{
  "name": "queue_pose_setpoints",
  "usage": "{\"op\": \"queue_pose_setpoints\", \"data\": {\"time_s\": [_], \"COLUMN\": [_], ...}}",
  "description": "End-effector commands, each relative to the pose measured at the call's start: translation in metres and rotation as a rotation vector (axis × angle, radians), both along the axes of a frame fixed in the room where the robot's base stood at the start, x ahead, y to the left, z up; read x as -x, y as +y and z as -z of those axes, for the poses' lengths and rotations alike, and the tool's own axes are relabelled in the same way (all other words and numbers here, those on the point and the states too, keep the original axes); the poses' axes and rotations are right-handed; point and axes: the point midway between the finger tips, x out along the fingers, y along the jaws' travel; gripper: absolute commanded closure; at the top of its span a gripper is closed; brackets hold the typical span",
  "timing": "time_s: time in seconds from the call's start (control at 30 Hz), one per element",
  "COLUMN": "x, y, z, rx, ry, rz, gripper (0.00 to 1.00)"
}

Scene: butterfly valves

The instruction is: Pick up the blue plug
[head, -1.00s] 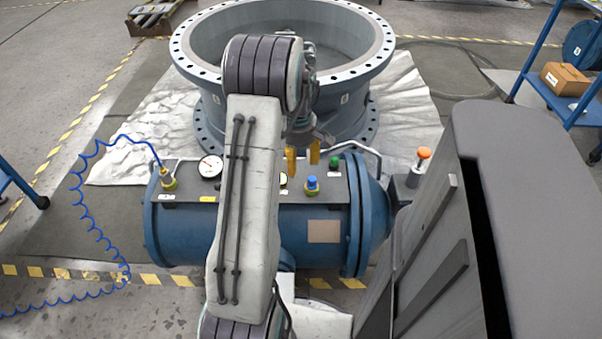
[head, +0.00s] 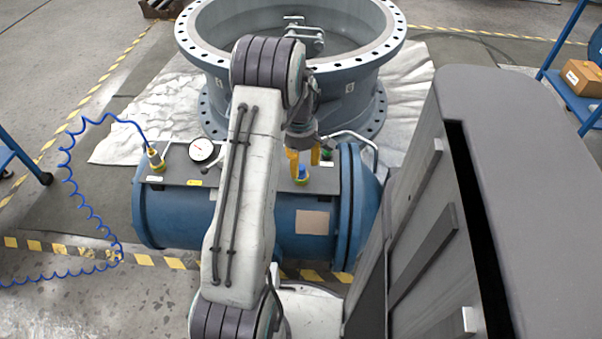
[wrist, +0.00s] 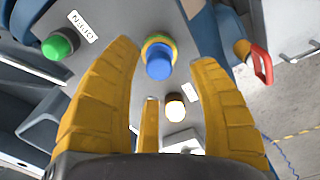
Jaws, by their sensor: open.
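The blue plug (head: 302,173) sits upright on the grey top plate of the blue cylindrical tank (head: 180,215). In the wrist view the blue plug (wrist: 159,62) stands in a yellow ring, between and a little beyond my yellow fingertips. My gripper (head: 304,158) is open, just above and behind the plug in the head view. It also shows in the wrist view (wrist: 165,55), with nothing held. A gap shows on each side of the plug.
A green plug (wrist: 58,46) and a white-topped plug (wrist: 175,107) stand on the same plate. A red-handled fitting (wrist: 262,62) lies to the right. A gauge (head: 202,149) and a coiled blue hose (head: 72,185) are at left. A large flanged ring (head: 290,60) stands behind.

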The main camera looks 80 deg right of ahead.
Motion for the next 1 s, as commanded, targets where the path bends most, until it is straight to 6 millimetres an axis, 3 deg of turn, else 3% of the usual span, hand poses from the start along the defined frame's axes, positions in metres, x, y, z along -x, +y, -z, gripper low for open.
{"op": "queue_pose_setpoints", "data": {"time_s": [0.2, 0.47, 1.0], "x": [0.000, 0.000, 0.000], "y": [0.000, 0.000, 0.000], "z": [0.024, 0.024, 0.024], "rx": [-0.001, 0.000, 0.000], "ry": [0.000, 0.000, 0.000], "rz": [0.000, 0.000, 0.000], "gripper": [0.46, 0.45, 0.92]}}
